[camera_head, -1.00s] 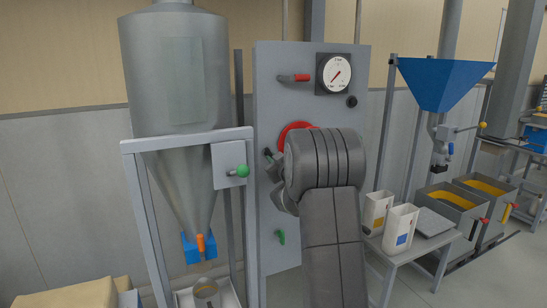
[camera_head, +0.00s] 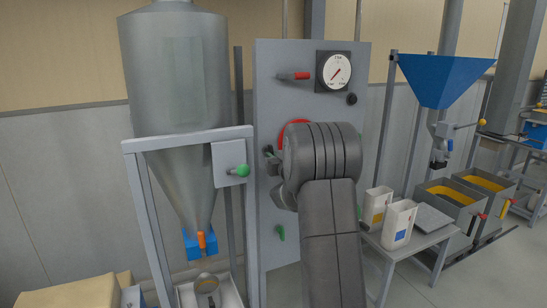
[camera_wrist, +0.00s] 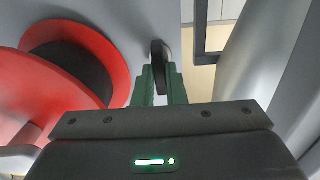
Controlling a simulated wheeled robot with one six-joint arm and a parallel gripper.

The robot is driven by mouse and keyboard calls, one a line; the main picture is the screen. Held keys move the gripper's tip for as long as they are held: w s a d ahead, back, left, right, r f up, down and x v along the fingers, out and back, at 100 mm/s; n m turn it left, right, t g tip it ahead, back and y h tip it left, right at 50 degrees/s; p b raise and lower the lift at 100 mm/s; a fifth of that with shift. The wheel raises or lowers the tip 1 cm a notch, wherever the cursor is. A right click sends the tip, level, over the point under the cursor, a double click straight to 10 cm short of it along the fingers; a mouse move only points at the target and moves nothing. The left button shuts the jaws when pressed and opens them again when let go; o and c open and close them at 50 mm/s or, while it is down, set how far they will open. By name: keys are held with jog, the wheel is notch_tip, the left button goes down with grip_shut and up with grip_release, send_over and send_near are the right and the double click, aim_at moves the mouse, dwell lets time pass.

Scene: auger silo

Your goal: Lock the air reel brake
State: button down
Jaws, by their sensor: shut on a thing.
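The red air reel (camera_head: 295,132) is on the grey panel (camera_head: 268,225), mostly hidden behind my arm in the head view. In the wrist view the red reel (camera_wrist: 100,50), with its dark drum, fills the left side. A thin dark lever (camera_wrist: 158,54) stands beside the reel's right edge; it looks like the brake lever. My gripper (camera_wrist: 161,85) has its green fingers shut on this lever, one on each side. In the head view my wrist hides most of the gripper and the lever, so the lever's angle cannot be told there.
Above on the panel are a red-handled valve (camera_head: 295,76) and a gauge (camera_head: 337,71). A green handle (camera_head: 281,232) is lower down. The silo frame (camera_head: 190,143), with a green knob (camera_head: 241,171), stands close at left. A table (camera_head: 415,238) with white containers is at right.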

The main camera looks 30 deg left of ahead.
jog(key=shift+f, duration=0.15)
jog(key=c, duration=1.5)
grip_release()
jog(key=b+v, duration=0.2)
jog(key=v, duration=1.1)
jog(key=shift+s+d+b, duration=0.25)
jog(key=shift+s+b, duration=0.05)
jog(key=shift+b, duration=0.05)
jog(key=p+x, duration=0.2)
jog(key=x, duration=1.1)
jog(key=shift+w+a+p, duration=0.3)
jog(key=shift+p, duration=0.05)
